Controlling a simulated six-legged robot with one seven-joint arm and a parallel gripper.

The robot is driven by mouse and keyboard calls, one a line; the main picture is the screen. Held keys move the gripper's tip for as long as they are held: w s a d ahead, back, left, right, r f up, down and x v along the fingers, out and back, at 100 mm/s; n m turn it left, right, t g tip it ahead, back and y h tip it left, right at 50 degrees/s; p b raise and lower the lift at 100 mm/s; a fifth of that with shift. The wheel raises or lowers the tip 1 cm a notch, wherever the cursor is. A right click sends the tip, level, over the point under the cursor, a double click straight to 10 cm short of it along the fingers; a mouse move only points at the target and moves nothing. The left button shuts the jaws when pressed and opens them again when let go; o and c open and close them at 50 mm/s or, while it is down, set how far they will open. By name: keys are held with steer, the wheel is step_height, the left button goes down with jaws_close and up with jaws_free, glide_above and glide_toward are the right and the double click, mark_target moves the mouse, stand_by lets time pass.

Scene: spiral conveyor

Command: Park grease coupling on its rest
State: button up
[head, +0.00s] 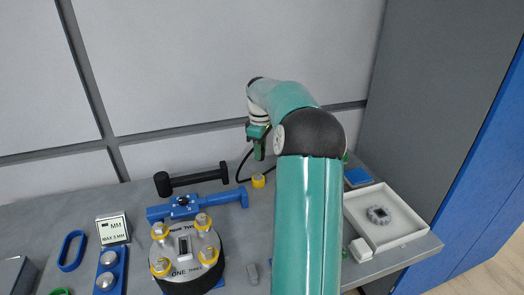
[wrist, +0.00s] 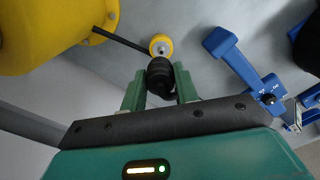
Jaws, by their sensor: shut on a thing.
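My gripper (wrist: 160,84) is shut on a black, ribbed cylindrical piece (wrist: 160,70), which looks like the grease coupling, with a green finger on either side of it. In the wrist view a small yellow round piece with a grey centre (wrist: 161,45) shows just beyond the coupling's end. I cannot tell whether they touch. It looks like the yellow piece (head: 258,181) on the bench in the head view, which may be the rest. In the head view my gripper (head: 259,146) is above the bench near the back wall, and the coupling is hardly visible. A thin black hose (head: 241,165) curves down beside it.
A blue tool (head: 198,205) and a black mallet (head: 190,179) lie left of the yellow piece. A round fixture with yellow-ringed bolts (head: 187,255) stands in front. A white tray (head: 417,235) is at right. A large yellow body (wrist: 40,25) fills the wrist view's upper left.

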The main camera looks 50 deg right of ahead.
steer(key=shift+w+a, duration=0.25)
steer(key=shift+w, duration=0.3)
steer(key=shift+s, duration=0.3)
steer(key=shift+w, duration=0.2)
steer(key=shift+s+d+f, duration=0.1)
steer(key=shift+s+f, duration=0.05)
steer(key=shift+f, duration=2.8)
steer(key=shift+f, duration=1.3)
steer(key=o, duration=0.9)
steer(key=shift+o, duration=0.2)
steer(key=shift+r, duration=0.1)
